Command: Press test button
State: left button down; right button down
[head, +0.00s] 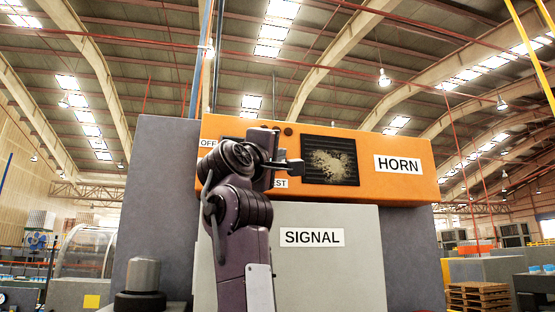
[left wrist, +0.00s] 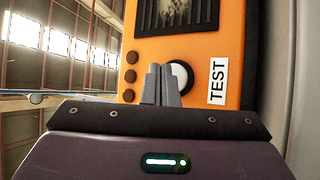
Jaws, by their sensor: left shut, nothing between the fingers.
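The orange horn box (head: 386,183) is high on a grey housing, with a HORN label and a dark grille. The TEST label (head: 281,183) is partly hidden by my left arm in the head view, and shows sideways in the left wrist view (left wrist: 217,81). The round white test button (left wrist: 181,78), in a dark ring, is beside that label, partly covered by my fingers. My left gripper (left wrist: 161,84) is shut and empty, its fingertips in front of the button's edge. I cannot tell whether they touch. In the head view my left gripper (head: 262,148) hides the button. My right gripper is not in view.
A grey panel with a SIGNAL label (head: 311,237) stands below the horn box. An OFF label (head: 208,143) is on the box's left part, and small dark knobs (left wrist: 130,76) show near the button.

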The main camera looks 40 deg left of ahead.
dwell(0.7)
pick_arm(q)
jog(key=shift+w+a, duration=0.3)
jog(key=shift+w+a, duration=0.25)
jog(key=shift+a, duration=0.1)
dwell(0.9)
jog(key=shift+s+d, duration=0.1)
jog(key=shift+s+d+b, duration=0.35)
jog(key=shift+s+d, duration=0.1)
jog(key=shift+d, duration=0.1)
jog(key=shift+s+d, duration=0.1)
jog(key=shift+s+d+f+b, duration=0.15)
jog(key=shift+s+d+b, duration=0.25)
jog(key=shift+s+d, duration=0.1)
jog(key=s+d+b, duration=0.1)
jog(key=s+d, duration=0.1)
jog(key=shift+d, duration=0.3)
